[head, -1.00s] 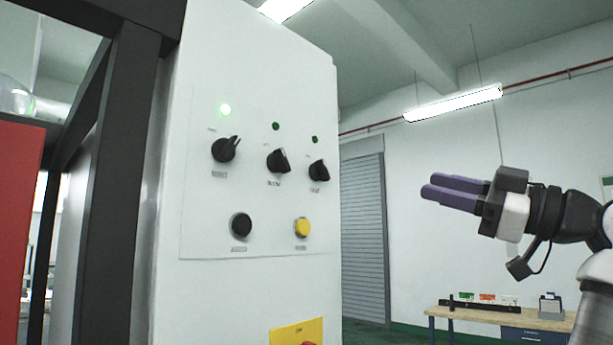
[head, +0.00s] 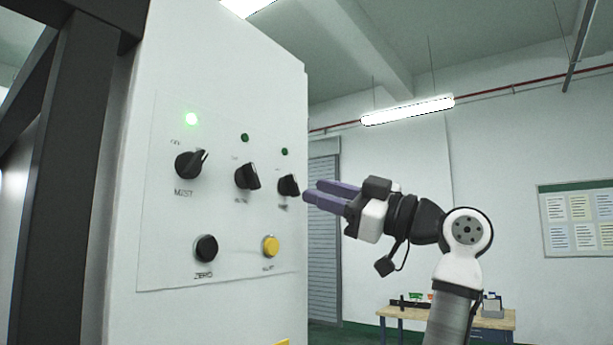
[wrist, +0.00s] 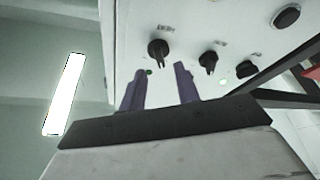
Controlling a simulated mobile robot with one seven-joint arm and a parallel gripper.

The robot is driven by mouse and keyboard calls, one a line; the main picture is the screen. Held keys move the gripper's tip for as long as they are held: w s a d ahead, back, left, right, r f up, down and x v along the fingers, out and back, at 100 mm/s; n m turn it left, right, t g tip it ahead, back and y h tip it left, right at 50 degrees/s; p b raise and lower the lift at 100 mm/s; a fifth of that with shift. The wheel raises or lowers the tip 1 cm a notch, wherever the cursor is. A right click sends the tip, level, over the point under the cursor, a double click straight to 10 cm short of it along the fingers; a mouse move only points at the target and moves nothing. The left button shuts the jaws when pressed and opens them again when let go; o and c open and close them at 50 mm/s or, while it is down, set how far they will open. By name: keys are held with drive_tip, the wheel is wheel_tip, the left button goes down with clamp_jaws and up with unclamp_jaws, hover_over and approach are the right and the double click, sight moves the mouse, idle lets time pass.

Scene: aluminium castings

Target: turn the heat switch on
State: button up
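A white control panel (head: 225,215) carries three black rotary switches in a row: left (head: 188,164), middle (head: 247,176) and right (head: 288,185). Their labels are too blurred to tell which is the heat switch. The lamp (head: 191,119) above the left switch glows green. The lamps above the middle (head: 244,138) and right (head: 284,152) switches are dark green. My gripper (head: 313,191) is open and empty, just right of the right switch in the head view. In the wrist view, the right switch (wrist: 158,48) shows beyond the gap between my purple fingers (wrist: 160,72).
Below the switches are a black button (head: 206,248) and a yellow button (head: 271,245). A dark frame post (head: 60,170) stands left of the cabinet. A workbench (head: 400,313) stands far behind my arm.

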sight(296, 184)
drive_tip(key=shift+p+x, duration=0.5)
drive_tip(key=shift+x, duration=1.45)
drive_tip(key=shift+d, duration=0.1)
clamp_jaws()
